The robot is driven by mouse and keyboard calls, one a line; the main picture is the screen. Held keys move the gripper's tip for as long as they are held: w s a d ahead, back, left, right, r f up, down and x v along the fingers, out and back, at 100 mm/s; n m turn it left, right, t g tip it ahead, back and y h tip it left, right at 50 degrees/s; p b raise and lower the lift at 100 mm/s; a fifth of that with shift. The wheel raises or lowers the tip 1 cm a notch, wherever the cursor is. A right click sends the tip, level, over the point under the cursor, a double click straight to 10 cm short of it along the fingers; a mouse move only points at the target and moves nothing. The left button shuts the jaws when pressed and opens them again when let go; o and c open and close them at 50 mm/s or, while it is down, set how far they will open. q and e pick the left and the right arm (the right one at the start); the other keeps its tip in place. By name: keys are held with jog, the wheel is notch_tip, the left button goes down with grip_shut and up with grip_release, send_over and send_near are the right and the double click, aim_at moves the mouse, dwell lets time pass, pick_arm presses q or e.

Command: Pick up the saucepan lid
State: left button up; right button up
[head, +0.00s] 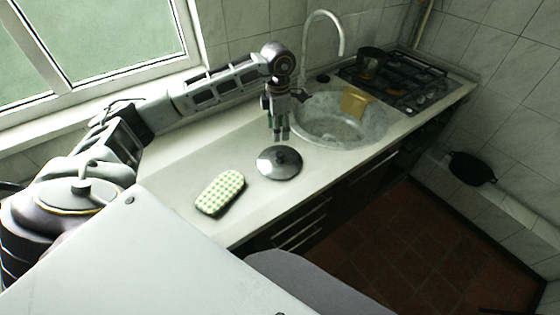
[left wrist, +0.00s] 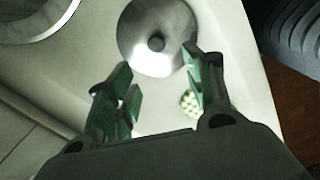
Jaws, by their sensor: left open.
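The saucepan lid (head: 279,163) is a round, shiny grey disc with a dark knob, lying on the pale counter in the head view. It also shows at the top of the left wrist view (left wrist: 158,42), with its knob at the centre. My left gripper (head: 279,136) is open and points down, just behind the lid in the head view. In the left wrist view its green fingers (left wrist: 163,92) are spread apart with nothing between them, and the lid lies beyond the fingertips. My right gripper is in neither view.
A green-checked pad (head: 220,192) lies left of the lid. The sink (head: 340,120) with a yellow cloth (head: 355,102) on its rim is to the right. The hob (head: 400,82) holds a dark pot (head: 370,62).

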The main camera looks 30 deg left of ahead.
pick_arm(q)
send_over(280, 153)
jog(key=s, duration=0.1)
jog(key=shift+f+p, duration=0.45)
jog(key=shift+f, duration=3.5)
jog(key=shift+f, duration=0.15)
jog(key=shift+w+f+p, duration=0.25)
jog(key=shift+f+p, duration=0.05)
jog(key=shift+f, duration=0.3)
jog(key=shift+w+f+p, duration=0.2)
jog(key=shift+f+p, duration=0.2)
jog(key=shift+f, duration=1.45)
grip_shut()
